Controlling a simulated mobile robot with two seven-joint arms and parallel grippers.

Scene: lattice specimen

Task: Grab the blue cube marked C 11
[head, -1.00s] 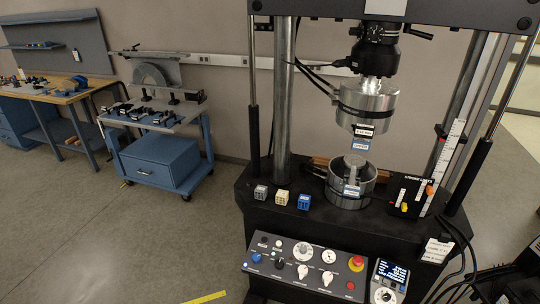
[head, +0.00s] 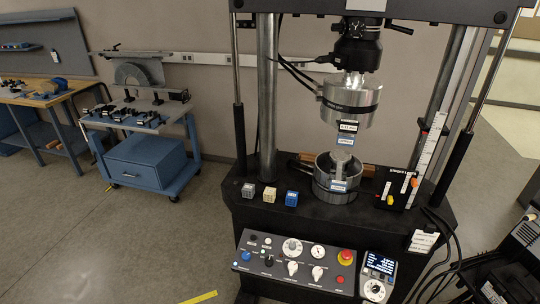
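A blue cube (head: 292,198) with white marking on it sits on the black bed of the testing machine, the rightmost of three small cubes in a row. Its marking is too small to read. A cream cube (head: 269,195) and a grey cube (head: 248,191) stand to its left, each a little apart. Neither of my grippers shows in the head view.
The testing machine's lower grip (head: 336,180) stands right of the cubes, below the upper grip (head: 350,103). A control panel (head: 294,262) slopes in front. A steel column (head: 267,100) rises behind the cubes. A blue cart (head: 146,160) stands left; the floor before it is clear.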

